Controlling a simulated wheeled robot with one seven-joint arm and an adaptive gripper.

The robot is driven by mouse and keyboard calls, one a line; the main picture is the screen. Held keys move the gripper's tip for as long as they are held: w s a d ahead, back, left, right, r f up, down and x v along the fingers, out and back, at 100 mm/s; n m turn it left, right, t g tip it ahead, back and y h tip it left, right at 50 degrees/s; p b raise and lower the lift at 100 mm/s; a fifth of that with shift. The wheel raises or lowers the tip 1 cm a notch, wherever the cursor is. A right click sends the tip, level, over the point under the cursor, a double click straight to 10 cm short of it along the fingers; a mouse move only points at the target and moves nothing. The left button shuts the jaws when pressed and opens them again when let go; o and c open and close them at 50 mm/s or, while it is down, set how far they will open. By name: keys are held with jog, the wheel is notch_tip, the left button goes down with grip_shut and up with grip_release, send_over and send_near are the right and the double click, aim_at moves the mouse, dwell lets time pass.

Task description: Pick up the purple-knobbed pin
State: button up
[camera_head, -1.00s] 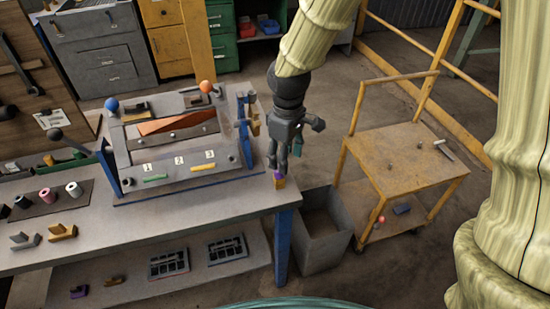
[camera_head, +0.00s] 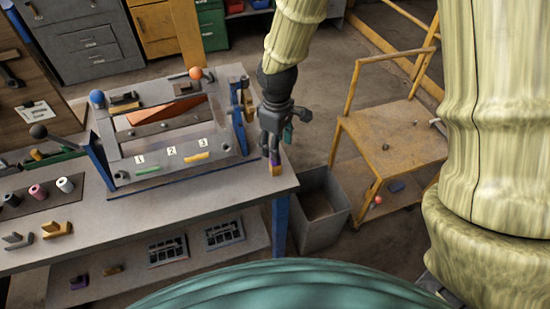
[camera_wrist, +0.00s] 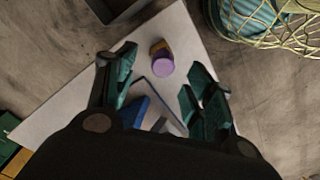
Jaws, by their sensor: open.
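The purple-knobbed pin (camera_head: 275,164) stands at the right front corner of the workbench (camera_head: 190,215), with a purple top and a yellowish lower part. In the wrist view its round purple knob (camera_wrist: 162,67) shows from above, between and a little beyond my fingertips. My gripper (camera_head: 271,148) points down just above the pin in the head view. In the wrist view my gripper (camera_wrist: 155,80) is open, with a teal-padded finger on each side and nothing held. I cannot tell whether a finger touches the knob.
A fixture with slots marked 1, 2 and 3 (camera_head: 172,160) stands on the bench left of my gripper. A grey bin (camera_head: 320,215) stands on the floor right of the bench. A yellow cart (camera_head: 395,150) stands farther right.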

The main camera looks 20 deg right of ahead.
aim_at(275, 164)
jog(key=shift+s+a+f+p, duration=0.15)
jog(key=shift+f+p, duration=0.2)
jog(key=shift+f, duration=0.35)
jog(key=shift+w+a+f+p, duration=0.1)
jog(key=shift+f+p, duration=0.25)
jog(key=shift+f, duration=1.5)
grip_shut()
jog(key=shift+r, duration=0.2)
